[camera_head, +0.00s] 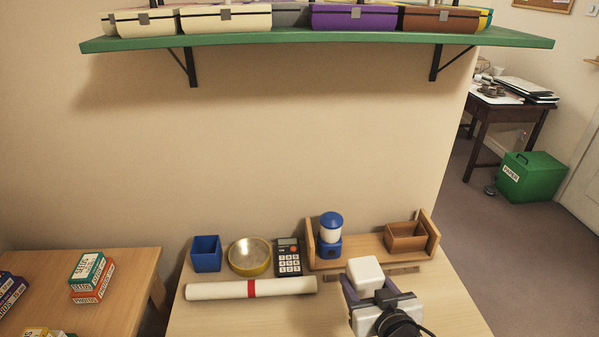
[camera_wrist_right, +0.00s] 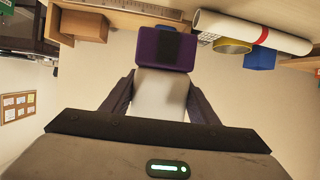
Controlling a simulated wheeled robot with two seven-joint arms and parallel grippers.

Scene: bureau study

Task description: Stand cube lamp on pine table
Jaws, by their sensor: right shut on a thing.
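The cube lamp (camera_head: 366,273) has a white cube shade, and the right wrist view shows a purple base (camera_wrist_right: 165,50) on it. My right gripper (camera_head: 371,290) is shut on the lamp, with a finger on either side of the white shade (camera_wrist_right: 160,94). The lamp is held over the front right part of a light wooden table (camera_head: 260,318), which looks like the pine table. Whether the base touches the tabletop is hidden in the head view. My left gripper is not in view.
On the table are a blue cup (camera_head: 206,254), a bowl (camera_head: 250,257), a calculator (camera_head: 289,258), a white roll (camera_head: 240,290) and a wooden rack (camera_head: 355,248) holding a blue lantern (camera_head: 330,228) and a brown box (camera_head: 405,237). A green shelf (camera_head: 320,38) hangs above. The front left tabletop is clear.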

